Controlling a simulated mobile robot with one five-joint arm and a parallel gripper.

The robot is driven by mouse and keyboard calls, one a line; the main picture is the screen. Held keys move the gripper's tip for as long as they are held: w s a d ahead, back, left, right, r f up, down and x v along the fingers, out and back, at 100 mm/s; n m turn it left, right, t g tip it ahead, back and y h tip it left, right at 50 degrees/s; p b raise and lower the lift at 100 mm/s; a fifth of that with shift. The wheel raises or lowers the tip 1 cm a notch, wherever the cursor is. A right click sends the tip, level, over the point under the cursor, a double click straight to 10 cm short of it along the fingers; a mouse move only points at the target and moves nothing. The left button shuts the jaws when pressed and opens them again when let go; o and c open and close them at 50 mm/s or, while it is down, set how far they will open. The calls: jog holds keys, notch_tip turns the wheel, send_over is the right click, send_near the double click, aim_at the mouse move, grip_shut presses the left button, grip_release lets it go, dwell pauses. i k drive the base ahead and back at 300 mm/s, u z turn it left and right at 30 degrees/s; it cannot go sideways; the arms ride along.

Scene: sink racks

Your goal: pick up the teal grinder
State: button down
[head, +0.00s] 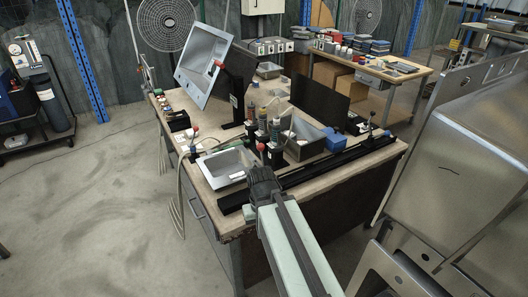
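I cannot make out a teal grinder for certain in the head view; things on the workbench are small and crowded. My pale green arm reaches from the bottom edge toward the workbench (222,201). My dark gripper (262,172) is at its end, over the near edge of the bench in the picture. Its fingertips blend into the dark fixtures behind, so I cannot see whether it is open or holds anything.
A steel sink basin (228,167) lies on the bench left of my gripper; another sink (203,57) stands tilted behind. A blue box (335,140) sits farther right. Large steel sinks (460,165) crowd the right side. Open floor (90,215) lies left.

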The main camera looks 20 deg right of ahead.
aim_at(276, 145)
jog(key=u, duration=0.4)
jog(key=i, duration=0.5)
jog(key=u, duration=0.65)
